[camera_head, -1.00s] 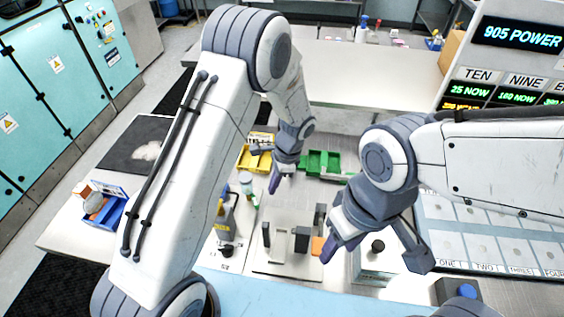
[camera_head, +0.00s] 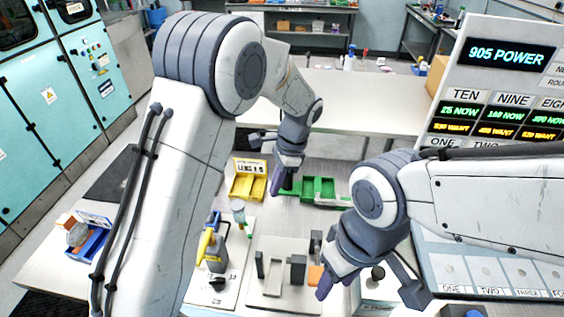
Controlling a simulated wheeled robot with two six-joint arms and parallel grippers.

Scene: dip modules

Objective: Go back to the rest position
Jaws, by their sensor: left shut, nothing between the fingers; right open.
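My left gripper (camera_head: 278,182) points down above the table, between the yellow bin and the green tray in the picture. It is shut with nothing visible in it. My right gripper (camera_head: 362,286) is low at the front right, beside the grey fixture plate (camera_head: 262,292). Its fingers are open, and one purple finger is close to an orange block (camera_head: 315,275). I cannot tell whether they touch.
A yellow bin (camera_head: 247,185) and a green tray (camera_head: 320,190) stand behind the fixture. A yellow-handled tool (camera_head: 212,250) stands left of it. A blue bin (camera_head: 90,243) is at far left. A display board (camera_head: 505,60) and a numbered panel (camera_head: 500,272) are at right.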

